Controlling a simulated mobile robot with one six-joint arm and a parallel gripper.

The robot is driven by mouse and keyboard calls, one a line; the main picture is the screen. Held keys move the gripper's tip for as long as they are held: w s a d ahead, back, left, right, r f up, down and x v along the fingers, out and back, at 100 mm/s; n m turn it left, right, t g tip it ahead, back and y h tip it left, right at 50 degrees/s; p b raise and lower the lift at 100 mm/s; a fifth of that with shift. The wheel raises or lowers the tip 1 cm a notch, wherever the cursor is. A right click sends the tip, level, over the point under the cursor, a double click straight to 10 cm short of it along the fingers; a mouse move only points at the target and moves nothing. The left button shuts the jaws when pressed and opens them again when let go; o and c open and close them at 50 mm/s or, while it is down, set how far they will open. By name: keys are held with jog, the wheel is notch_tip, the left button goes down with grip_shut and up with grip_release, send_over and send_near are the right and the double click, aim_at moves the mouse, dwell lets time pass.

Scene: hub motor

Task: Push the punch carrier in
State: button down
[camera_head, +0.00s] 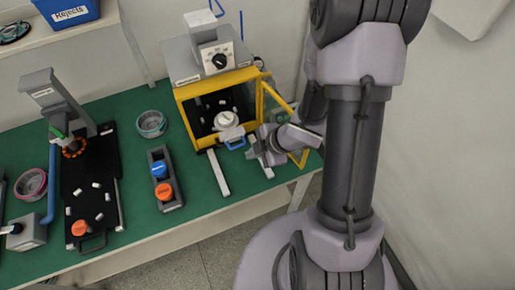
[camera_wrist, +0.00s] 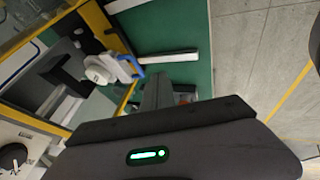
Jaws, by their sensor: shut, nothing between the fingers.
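The press is a yellow-framed box (camera_head: 180,95) with a grey top and a dial, and its front is open. The punch carrier, a pale round part (camera_head: 227,119) with a blue handle (camera_head: 235,143), sits at the box's front opening, with the handle sticking out. In the wrist view the pale part (camera_wrist: 98,70) and blue handle (camera_wrist: 131,66) show at the yellow frame's opening. My gripper (camera_head: 252,142) is shut and empty, just right of the handle; I cannot tell whether it touches. In the wrist view its grey fingers (camera_wrist: 156,92) show below the handle.
The yellow-framed door (camera_head: 272,96) stands open on the right, close to my arm. A white rail (camera_head: 218,172) runs forward from the press. Left are a two-button box (camera_head: 164,178), a glass bowl (camera_head: 151,124) and a black plate (camera_head: 78,180) with small white parts.

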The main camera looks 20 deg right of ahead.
jog(key=w+a+f, duration=0.1)
jog(key=w+f, duration=0.2)
jog(key=w, duration=0.2)
jog(key=shift+w+f, duration=0.15)
jog(key=shift+f, duration=0.1)
jog(key=shift+a, duration=0.1)
